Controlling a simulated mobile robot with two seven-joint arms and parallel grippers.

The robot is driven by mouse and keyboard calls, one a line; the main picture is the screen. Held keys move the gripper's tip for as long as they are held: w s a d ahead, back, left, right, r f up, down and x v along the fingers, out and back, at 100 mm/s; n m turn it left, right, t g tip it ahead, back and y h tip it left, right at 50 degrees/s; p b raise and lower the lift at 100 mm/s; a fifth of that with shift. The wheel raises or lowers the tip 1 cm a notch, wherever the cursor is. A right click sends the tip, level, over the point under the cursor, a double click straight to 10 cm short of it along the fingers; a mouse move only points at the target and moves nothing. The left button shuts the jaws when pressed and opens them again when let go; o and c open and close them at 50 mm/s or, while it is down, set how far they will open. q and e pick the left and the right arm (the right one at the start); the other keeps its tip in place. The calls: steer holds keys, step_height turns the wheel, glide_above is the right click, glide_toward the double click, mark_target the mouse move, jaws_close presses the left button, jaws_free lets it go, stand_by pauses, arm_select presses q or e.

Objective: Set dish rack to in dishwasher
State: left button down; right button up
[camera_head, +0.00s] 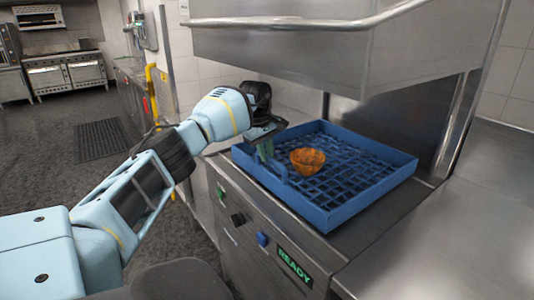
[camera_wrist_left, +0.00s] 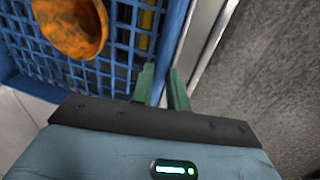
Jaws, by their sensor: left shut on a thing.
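The blue dish rack (camera_head: 345,207) sits on the bed of the dishwasher (camera_head: 235,205), under its raised hood. An orange-brown bowl (camera_head: 307,161) stands in the rack; it also shows at the upper left of the left wrist view (camera_wrist_left: 72,28). My left gripper (camera_head: 266,150) is at the rack's left side. In the left wrist view its green fingers (camera_wrist_left: 162,88) are shut on the blue rim of the rack (camera_wrist_left: 172,50). My right gripper is not in view.
The steel hood (camera_head: 290,50) hangs above the rack, with a bar handle along its front. A bare steel counter (camera_head: 470,220) lies to the right. A lit READY display (camera_head: 294,267) is on the dishwasher's front. Open dark floor (camera_head: 50,150) lies to the left.

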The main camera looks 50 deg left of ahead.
arm_select(q)
steer(key=shift+a, duration=0.2)
stand_by(0.3)
steer(key=c, duration=1.4)
jaws_free()
steer(key=shift+o, duration=0.2)
step_height(320, 180, up, 4)
steer(key=shift+f, duration=0.25)
steer(key=s+d+r, duration=0.1)
steer(key=s+d, duration=1)
steer(key=shift+d+r+b, duration=0.2)
steer(key=shift+r+b, duration=0.05)
steer(key=shift+b, duration=0.1)
steer(key=shift+s, duration=0.1)
